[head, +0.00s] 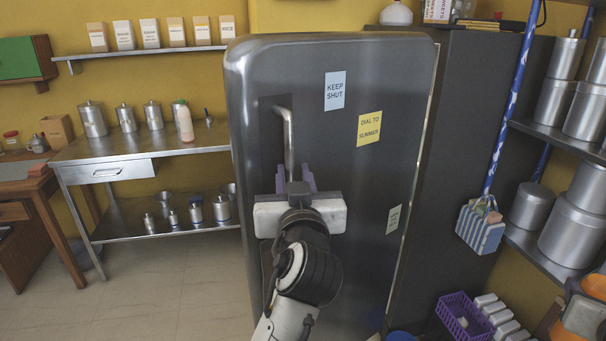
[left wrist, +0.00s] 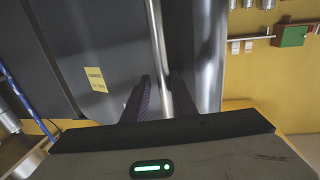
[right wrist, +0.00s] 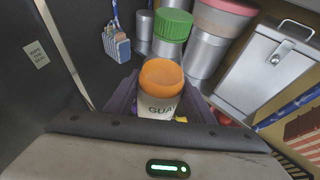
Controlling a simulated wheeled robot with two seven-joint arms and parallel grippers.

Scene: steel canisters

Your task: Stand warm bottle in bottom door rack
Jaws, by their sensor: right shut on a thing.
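The steel fridge door (head: 370,165) stands shut in the middle of the head view, hiding its racks. Its long vertical handle (head: 290,135) is on the left side. My left gripper (head: 296,182) is at the lower part of the handle. In the left wrist view its fingers (left wrist: 160,100) are apart, with the handle (left wrist: 157,45) between and beyond them. My right gripper (right wrist: 158,103) shows only in the right wrist view. It is shut on a bottle with an orange cap (right wrist: 161,75) and a label starting "GUA". The bottle's lower part is hidden.
A steel bench (head: 110,145) with several canisters and a pinkish bottle (head: 185,123) is left of the fridge. Shelves of large canisters (head: 575,225) and a purple crate (head: 463,318) are on the right. A green-lidded container (right wrist: 173,25) is behind the held bottle.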

